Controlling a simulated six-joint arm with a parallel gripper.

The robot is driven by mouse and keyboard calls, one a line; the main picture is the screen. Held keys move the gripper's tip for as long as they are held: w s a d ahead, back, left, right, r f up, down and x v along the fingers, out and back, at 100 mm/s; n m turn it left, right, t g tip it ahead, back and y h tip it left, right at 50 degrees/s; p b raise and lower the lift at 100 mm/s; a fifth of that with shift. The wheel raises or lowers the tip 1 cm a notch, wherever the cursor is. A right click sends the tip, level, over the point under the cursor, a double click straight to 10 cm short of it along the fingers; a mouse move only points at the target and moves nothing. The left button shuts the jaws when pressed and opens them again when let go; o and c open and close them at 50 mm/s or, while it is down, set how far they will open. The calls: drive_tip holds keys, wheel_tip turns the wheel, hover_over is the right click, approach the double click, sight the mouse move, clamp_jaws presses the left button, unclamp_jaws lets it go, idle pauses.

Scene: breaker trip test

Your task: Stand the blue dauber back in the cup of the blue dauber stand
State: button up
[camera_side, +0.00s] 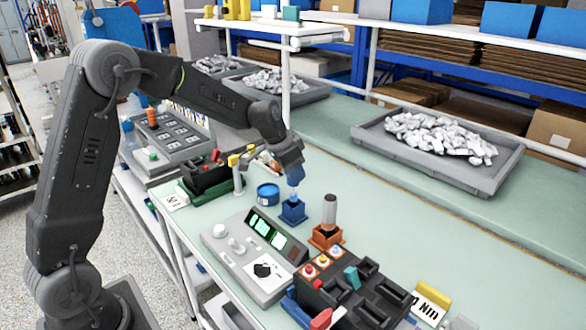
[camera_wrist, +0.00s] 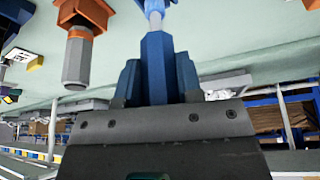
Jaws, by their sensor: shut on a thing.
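The blue dauber (camera_wrist: 157,55) is upright in my gripper (camera_wrist: 158,78), which is shut on its blue handle. Its pale lower part points down toward the blue dauber stand (camera_side: 293,212). In the side view my gripper (camera_side: 291,172) is directly above this stand, and the dauber's pale shaft (camera_side: 293,192) shows between them. The tip is at or just inside the stand's cup; I cannot tell how deep. In the wrist view only a blue edge of the stand shows at the top.
An orange stand (camera_side: 326,240) with a grey-handled dauber (camera_side: 329,210) is close on the right. A blue round tin (camera_side: 268,194) is close on the left. A grey test box (camera_side: 250,260) and a black breaker block (camera_side: 350,290) are in front.

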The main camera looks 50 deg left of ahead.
sight(292, 185)
drive_tip(key=shift+f, duration=2.7)
drive_tip(key=o, duration=1)
drive_tip(key=v, duration=1.3)
drive_tip(key=shift+s+r, duration=0.1)
drive_tip(key=shift+r, duration=0.3)
drive_tip(key=s+d+r+n, duration=0.1)
drive_tip(key=s+d, duration=0.2)
drive_tip(key=s, duration=0.5)
drive_tip(key=s+d+r+n, duration=0.1)
drive_tip(key=s+d, duration=0.2)
drive_tip(key=s, duration=0.6)
drive_tip(key=s+d+r+n+t+y, duration=0.1)
drive_tip(key=s+d, duration=0.3)
drive_tip(key=s, duration=0.4)
drive_tip(key=shift+s+d+r, duration=0.1)
drive_tip(key=shift+s, duration=0.15)
